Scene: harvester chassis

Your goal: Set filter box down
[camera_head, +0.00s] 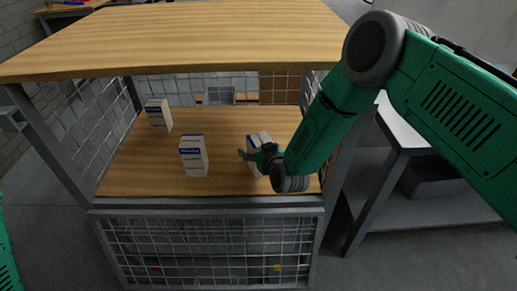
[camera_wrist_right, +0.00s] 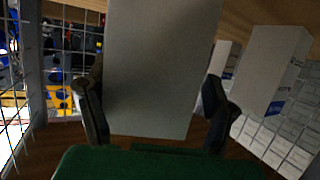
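A white filter box (camera_head: 254,140) with a blue label band is at the right of the wooden shelf in the head view. My right gripper (camera_head: 256,158) is at this box, its fingers in front of and beside it. In the right wrist view the box (camera_wrist_right: 155,70) fills the space between the fingers of my right gripper (camera_wrist_right: 155,92), one finger against each side. The arm hides part of the box and its base, so I cannot tell whether it touches the shelf. My left gripper is out of view.
Two similar boxes, one near the middle (camera_head: 194,160) and one at the back left (camera_head: 159,117), stand upright on the shelf (camera_head: 135,170). A wooden top (camera_head: 190,35) overhangs it, with posts and wire mesh (camera_head: 105,115) around. Bare shelf lies between the boxes.

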